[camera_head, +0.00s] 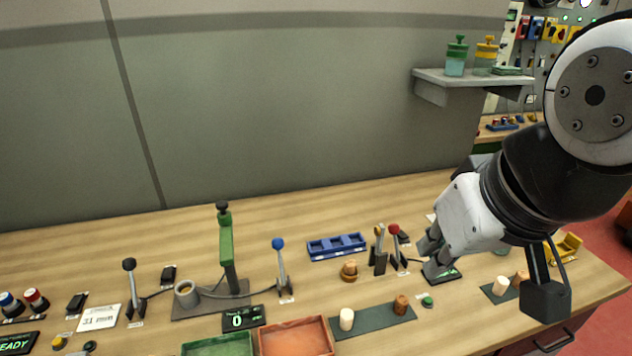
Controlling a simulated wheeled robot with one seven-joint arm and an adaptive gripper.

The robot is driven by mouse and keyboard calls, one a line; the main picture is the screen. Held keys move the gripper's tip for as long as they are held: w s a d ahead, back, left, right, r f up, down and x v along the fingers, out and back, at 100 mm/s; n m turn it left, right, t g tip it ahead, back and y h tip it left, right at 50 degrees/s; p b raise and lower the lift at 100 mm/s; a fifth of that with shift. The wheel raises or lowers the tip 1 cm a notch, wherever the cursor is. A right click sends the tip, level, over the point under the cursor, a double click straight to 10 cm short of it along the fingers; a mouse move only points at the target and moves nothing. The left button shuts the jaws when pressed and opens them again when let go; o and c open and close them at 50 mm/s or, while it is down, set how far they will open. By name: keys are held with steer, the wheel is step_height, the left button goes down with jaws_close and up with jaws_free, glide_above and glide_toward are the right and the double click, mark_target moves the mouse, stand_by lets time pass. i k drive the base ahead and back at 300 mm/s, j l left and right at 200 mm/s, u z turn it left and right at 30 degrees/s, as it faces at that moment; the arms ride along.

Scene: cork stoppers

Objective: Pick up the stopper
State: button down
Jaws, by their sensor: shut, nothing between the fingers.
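Several small stopper-like pieces are on the wooden bench. A tan cork-coloured stopper (349,268) stands in front of the blue tray, with a wider lower part. A cream cylinder (347,319) and a brown cork-like cylinder (401,305) stand upright on a dark green mat (374,322). A pale cylinder (501,286) and a tan one (521,277) stand on another dark mat at the right. I cannot tell which one the task means. My gripper (432,258) is shut and empty, above the bench to the right of the levers, apart from these pieces.
A blue compartment tray (337,246) lies behind the tan stopper. Upright levers (393,247) stand close left of my gripper. A green post (228,250), green tray (218,346) and orange tray (296,342) are further left. A wall shelf (470,79) holds jars.

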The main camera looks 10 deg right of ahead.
mark_target(350, 267)
steer(key=k+l+u, duration=0.15)
steer(key=l, duration=0.25)
steer(key=k, duration=0.7)
steer(key=i+j+z, duration=0.3)
steer(key=i+j, duration=0.15)
steer(key=j, duration=0.2)
steer(key=i+j+z, duration=0.1)
steer(key=j, duration=0.25)
steer(key=i+j+z, duration=0.15)
steer(key=i+j, duration=0.15)
